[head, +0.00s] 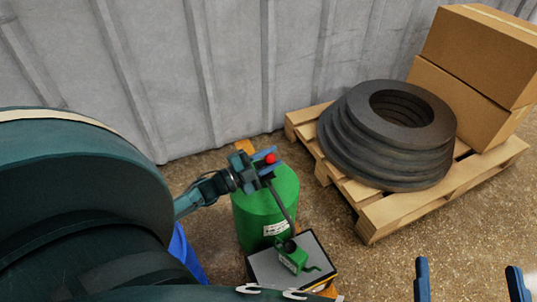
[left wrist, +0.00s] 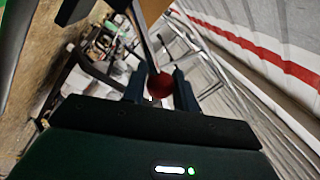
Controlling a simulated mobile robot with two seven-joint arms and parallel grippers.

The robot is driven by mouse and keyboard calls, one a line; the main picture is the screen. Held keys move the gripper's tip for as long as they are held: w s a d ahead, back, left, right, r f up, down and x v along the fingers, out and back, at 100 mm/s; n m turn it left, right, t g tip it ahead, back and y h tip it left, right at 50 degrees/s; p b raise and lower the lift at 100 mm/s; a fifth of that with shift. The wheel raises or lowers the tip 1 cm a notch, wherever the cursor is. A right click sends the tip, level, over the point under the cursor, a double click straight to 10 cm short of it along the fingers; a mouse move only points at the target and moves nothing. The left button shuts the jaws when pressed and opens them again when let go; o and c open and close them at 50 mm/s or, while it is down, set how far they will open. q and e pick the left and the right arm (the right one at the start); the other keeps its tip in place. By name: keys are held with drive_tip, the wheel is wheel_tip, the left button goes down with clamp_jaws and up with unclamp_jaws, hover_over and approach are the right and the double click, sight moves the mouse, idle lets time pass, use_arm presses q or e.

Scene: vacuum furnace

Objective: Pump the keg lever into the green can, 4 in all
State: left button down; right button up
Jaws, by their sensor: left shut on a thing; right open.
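A large green drum (head: 262,215) with a white label stands on the floor. The lever (head: 283,205), a dark rod with a red knob (head: 269,158), slants over its front. The rod runs down to a dark joint by a small green fitting (head: 292,257) on a grey-topped box; I cannot tell which green thing is the can. My left gripper (head: 262,162) is shut on the lever at its knob, above the drum. In the left wrist view the red knob (left wrist: 158,84) sits between the fingers. My right gripper (head: 469,281) is open and empty at the bottom right.
The grey-topped box (head: 312,250) stands in front of the drum. A wooden pallet (head: 375,222) at right carries stacked black rings (head: 350,150) and cardboard boxes (head: 475,60). A blue object (head: 186,256) is partly hidden by my arm. A corrugated wall (head: 230,60) closes the back.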

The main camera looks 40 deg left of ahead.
use_arm(q)
drive_tip(key=shift+s+d+f, duration=0.15)
drive_tip(key=shift+f, duration=0.05)
drive_tip(key=c, duration=1.5)
unclamp_jaws()
drive_tip(key=o, duration=0.4)
drive_tip(key=shift+c, duration=0.2)
drive_tip(key=shift+r, duration=0.1)
drive_tip(key=p+v, duration=0.1)
drive_tip(key=v, duration=0.6)
drive_tip(key=shift+s+p, duration=0.2)
drive_tip(key=shift+p, duration=0.2)
